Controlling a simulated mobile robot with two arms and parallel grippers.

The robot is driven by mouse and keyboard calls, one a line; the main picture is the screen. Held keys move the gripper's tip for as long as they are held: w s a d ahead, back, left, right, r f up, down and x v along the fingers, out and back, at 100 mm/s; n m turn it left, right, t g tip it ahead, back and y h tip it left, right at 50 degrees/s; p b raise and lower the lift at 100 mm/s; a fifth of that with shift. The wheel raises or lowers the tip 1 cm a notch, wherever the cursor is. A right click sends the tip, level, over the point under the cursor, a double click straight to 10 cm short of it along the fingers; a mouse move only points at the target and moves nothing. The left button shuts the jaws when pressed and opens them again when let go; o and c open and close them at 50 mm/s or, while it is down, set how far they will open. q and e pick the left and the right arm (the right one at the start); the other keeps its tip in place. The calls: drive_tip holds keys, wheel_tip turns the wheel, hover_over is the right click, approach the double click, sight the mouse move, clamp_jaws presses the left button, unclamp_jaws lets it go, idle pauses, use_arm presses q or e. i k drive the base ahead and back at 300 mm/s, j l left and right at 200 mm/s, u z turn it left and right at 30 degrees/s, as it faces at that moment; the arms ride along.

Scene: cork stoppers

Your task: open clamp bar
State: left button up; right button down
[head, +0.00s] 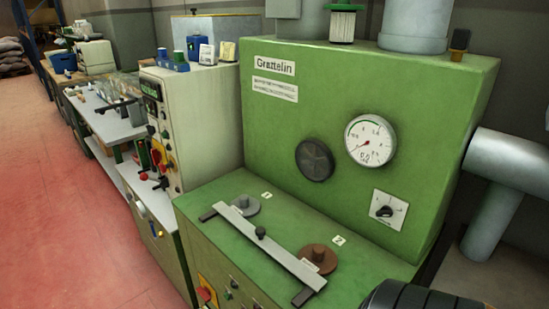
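The clamp bar (280,251) is a long silver-grey bar with a dark round knob (261,232) near its middle. It lies across the top of the green machine (285,210), running from upper left to lower right, with a dark block at each end. A grey round disc (246,203) marked 1 sits beside its far end. A brown round disc (322,253) marked 2 with a small tag sits near its other end. I see no fingers of my left or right gripper. A dark rounded part at the bottom right edge looks like my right arm.
The machine's upright back panel carries a pressure gauge (371,140), a black round cover (315,160) and a rotary switch (388,210). A beige control cabinet (205,125) stands to the left. The red floor (60,200) at the left is clear.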

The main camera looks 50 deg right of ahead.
sight(258, 235)
drive_tip(key=z, duration=1.5)
